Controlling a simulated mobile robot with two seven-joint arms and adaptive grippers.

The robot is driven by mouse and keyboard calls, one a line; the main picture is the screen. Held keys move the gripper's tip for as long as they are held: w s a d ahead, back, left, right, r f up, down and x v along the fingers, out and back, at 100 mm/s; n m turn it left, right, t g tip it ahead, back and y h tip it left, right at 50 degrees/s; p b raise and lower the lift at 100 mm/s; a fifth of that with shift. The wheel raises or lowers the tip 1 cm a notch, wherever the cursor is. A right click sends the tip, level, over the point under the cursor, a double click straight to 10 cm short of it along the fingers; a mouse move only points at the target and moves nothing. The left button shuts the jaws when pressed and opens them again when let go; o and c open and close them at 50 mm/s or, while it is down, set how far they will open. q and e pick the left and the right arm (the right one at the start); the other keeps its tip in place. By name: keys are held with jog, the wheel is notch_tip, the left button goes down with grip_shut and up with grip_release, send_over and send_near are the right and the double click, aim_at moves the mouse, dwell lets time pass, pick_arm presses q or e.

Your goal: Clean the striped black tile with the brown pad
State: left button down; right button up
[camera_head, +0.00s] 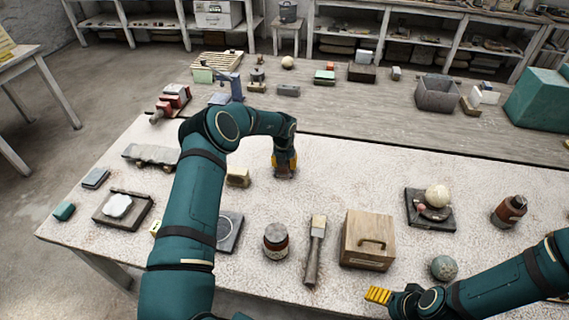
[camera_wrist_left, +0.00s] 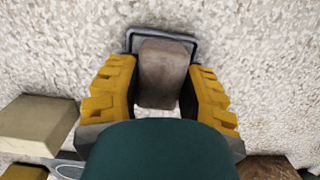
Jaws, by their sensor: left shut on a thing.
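The brown pad (camera_wrist_left: 162,75) is between the yellow fingers of my left gripper (camera_wrist_left: 163,95) in the left wrist view. The gripper is shut on it. The pad overlaps a small dark-rimmed tray (camera_wrist_left: 185,38); I cannot tell whether they touch. In the head view my left gripper (camera_head: 285,166) points down over the table, hiding most of the pad. A dark tile (camera_head: 231,236) with a pale curved line lies nearer, partly hidden by my left arm; its stripes are not clear. My right gripper (camera_head: 378,295) is at the front right, its finger gap unclear.
A wooden block (camera_head: 237,177) lies just left of my left gripper. A dark plate (camera_head: 431,222) carries a pale sphere. The table right of my left gripper is clear.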

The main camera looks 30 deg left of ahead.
dwell(0.6)
pick_arm(q)
jog(key=shift+r+p, duration=2.65)
jog(key=shift+r, duration=0.85)
pick_arm(e)
jog(key=shift+r, duration=2.65)
jog(key=shift+f, duration=0.1)
pick_arm(q)
jog(key=shift+f, duration=0.1)
